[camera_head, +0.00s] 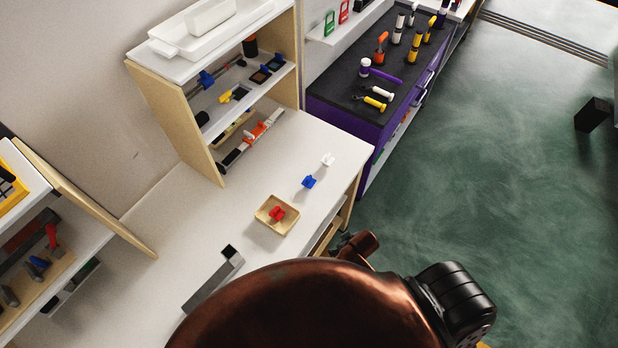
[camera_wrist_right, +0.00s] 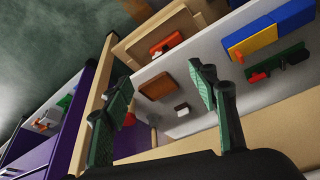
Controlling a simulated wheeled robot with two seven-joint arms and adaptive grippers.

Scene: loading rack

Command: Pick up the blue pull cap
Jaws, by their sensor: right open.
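The blue pull cap (camera_head: 309,182) sits on the white tabletop in the head view, near the table's right edge. A white cap (camera_head: 327,160) is just beyond it, and a red cap (camera_head: 277,213) lies in a shallow tan tray (camera_head: 262,222) on the near side. My right gripper (camera_wrist_right: 160,76) shows in the right wrist view with its two green-grey fingers spread and nothing between them. I cannot make out the blue pull cap in that view. My left gripper is not in view.
A wooden-sided shelf unit (camera_head: 206,150) stands at the table's back. A grey block with a dark square opening (camera_head: 213,280) lies near my bronze arm. A purple bench with a dark top (camera_head: 335,80) adjoins beyond. Shelves with boxes and small parts fill the right wrist view.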

